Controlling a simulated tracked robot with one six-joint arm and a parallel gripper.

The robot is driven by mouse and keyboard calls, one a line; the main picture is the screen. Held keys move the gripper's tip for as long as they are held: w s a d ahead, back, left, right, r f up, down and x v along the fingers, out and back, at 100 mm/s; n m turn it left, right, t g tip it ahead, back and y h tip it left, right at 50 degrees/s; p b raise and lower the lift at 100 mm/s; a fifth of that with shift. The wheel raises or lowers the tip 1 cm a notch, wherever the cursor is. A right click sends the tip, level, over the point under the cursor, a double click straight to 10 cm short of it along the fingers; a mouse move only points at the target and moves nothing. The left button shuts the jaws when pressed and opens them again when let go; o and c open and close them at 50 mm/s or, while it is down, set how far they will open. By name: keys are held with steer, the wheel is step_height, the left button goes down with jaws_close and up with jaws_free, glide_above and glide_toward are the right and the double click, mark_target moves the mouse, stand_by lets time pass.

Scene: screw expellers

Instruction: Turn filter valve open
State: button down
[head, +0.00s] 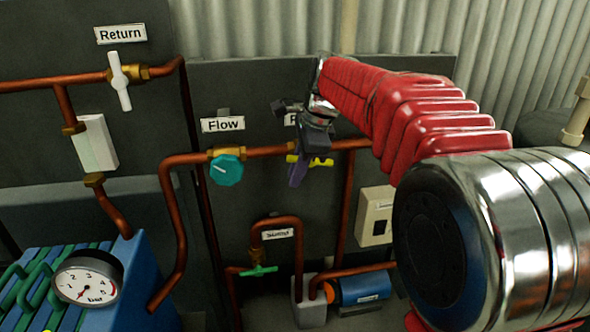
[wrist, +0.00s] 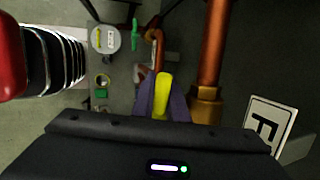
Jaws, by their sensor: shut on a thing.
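The filter valve has a yellow handle (head: 320,162) on the horizontal copper pipe, right of the Flow valve. The handle lies roughly along the pipe in the head view. My gripper (head: 298,172) has purple fingers and is shut on this handle. In the wrist view the yellow handle (wrist: 162,95) sits between my two fingers (wrist: 162,108). The sign above the valve (head: 289,119) is mostly hidden by my wrist; its first letter looks like F in the wrist view (wrist: 264,128). The valve body is largely hidden by the fingers.
The teal Flow valve (head: 227,169) is close on the left. A white Return valve (head: 120,80) is at upper left and a green valve (head: 258,271) is below. A gauge (head: 88,279) stands at lower left. A beige box (head: 374,216) is to the right.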

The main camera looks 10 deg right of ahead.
steer(key=shift+d+f+h, duration=0.15)
steer(key=shift+f+h, duration=0.05)
steer(key=shift+h, duration=0.45)
steer(key=shift+d+f+h, duration=0.15)
steer(key=shift+f+h, duration=0.05)
steer(key=shift+h, duration=0.45)
steer(key=c, duration=2)
jaws_free()
steer(key=shift+d, duration=0.1)
steer(key=v, duration=1.3)
steer(key=shift+r, duration=0.35)
steer(key=shift+n, duration=0.3)
